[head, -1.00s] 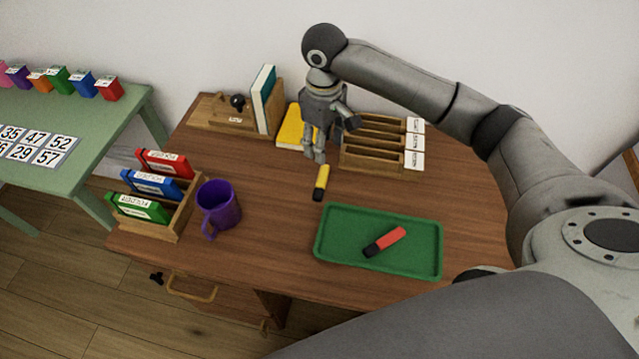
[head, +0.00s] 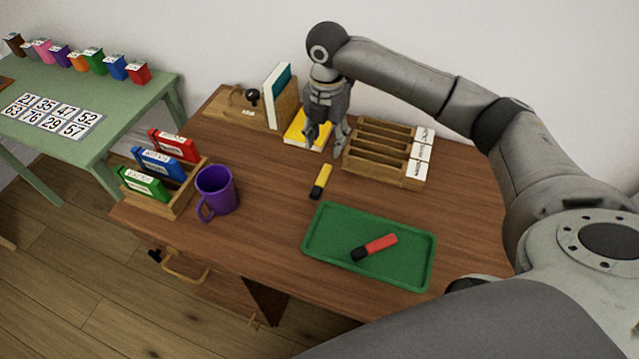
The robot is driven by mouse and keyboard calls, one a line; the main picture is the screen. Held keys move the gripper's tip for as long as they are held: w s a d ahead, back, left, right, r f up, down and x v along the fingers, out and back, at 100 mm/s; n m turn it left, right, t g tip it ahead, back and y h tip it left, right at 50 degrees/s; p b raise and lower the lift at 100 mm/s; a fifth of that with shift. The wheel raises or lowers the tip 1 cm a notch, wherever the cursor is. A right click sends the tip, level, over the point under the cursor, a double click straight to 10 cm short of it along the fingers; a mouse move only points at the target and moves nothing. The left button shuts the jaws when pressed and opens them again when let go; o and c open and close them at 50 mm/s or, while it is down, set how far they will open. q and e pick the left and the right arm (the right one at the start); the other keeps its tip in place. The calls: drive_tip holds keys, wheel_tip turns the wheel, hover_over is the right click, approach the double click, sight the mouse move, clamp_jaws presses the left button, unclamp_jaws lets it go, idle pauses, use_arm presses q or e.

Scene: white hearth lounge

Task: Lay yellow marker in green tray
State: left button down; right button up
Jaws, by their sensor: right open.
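The yellow marker (head: 322,178) with a black cap lies on the brown desk, between the purple mug and the wooden sorter. The green tray (head: 424,268) lies flat on the desk nearer to me, to the right of the marker, and holds a red marker (head: 378,246) with a black cap. My right gripper (head: 325,148) hangs above the desk just behind the yellow marker, pointing down, open and with nothing between its fingers. My left gripper is not in view.
A purple mug (head: 216,190) and a wooden rack (head: 181,205) with red, blue and green binders stand on the left. A wooden slotted sorter (head: 386,152) stands right of my gripper. A yellow book (head: 300,133) lies behind it. A green side table (head: 120,120) stands at left.

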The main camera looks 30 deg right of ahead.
sight(325, 171)
drive_tip(key=shift+n, duration=0.4)
drive_tip(key=f, duration=1.1)
drive_tip(key=shift+w+d, duration=0.1)
drive_tip(key=shift+w, duration=0.1)
drive_tip(key=shift+c, duration=0.2)
drive_tip(key=c, duration=0.9)
drive_tip(key=shift+r, duration=0.15)
